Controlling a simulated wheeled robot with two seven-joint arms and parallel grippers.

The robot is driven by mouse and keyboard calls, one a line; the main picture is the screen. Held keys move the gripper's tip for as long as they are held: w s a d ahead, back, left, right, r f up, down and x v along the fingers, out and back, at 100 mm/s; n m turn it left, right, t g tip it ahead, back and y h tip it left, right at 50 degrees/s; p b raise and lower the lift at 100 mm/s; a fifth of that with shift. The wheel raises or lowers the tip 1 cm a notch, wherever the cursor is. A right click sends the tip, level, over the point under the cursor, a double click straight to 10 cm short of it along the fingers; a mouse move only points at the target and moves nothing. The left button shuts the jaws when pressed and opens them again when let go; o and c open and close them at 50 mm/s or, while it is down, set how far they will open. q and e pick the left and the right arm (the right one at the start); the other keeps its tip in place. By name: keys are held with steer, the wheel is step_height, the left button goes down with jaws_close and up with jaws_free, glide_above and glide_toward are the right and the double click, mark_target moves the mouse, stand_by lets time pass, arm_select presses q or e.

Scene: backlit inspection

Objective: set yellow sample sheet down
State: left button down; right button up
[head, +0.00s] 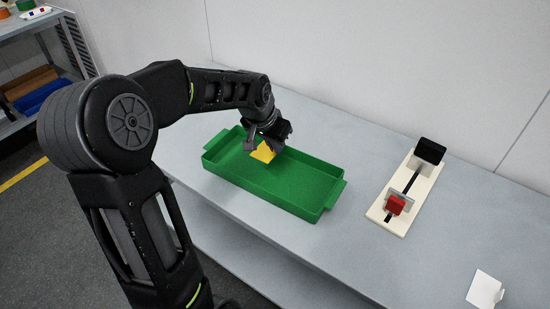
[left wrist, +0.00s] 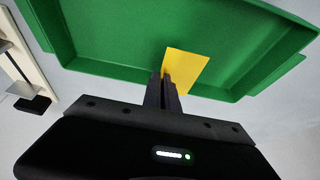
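The yellow sample sheet (head: 263,152) is at the left end of the green tray (head: 318,213), partly hidden by my left gripper in the head view. My left gripper (head: 266,140) reaches down over that end of the tray. In the left wrist view its two fingers (left wrist: 165,80) are close together on one edge of the yellow sheet (left wrist: 187,70), with the green tray (left wrist: 110,50) behind. I cannot tell whether the sheet touches the tray floor. My right gripper is in neither view.
A cream fixture (head: 408,187) with a black block and a red block stands right of the tray. A white card (head: 485,289) is at the lower right of the grey table (head: 350,270). A shelf (head: 40,60) with coloured items is at the upper left.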

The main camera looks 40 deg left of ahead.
mark_target(274, 155)
arm_select(q)
steer(key=shift+f, duration=2.4)
steer(key=shift+f, duration=0.1)
steer(key=shift+f+b, duration=0.15)
steer(key=shift+b, duration=0.2)
steer(key=c, duration=1.7)
jaws_free()
steer(key=shift+r, duration=0.25)
steer(key=shift+r+p, duration=0.2)
steer(key=shift+p, duration=0.1)
steer(key=v, duration=1.1)
steer(key=shift+s+r+p, duration=0.2)
steer(key=shift+r+p, duration=0.1)
steer(key=shift+p, duration=0.05)
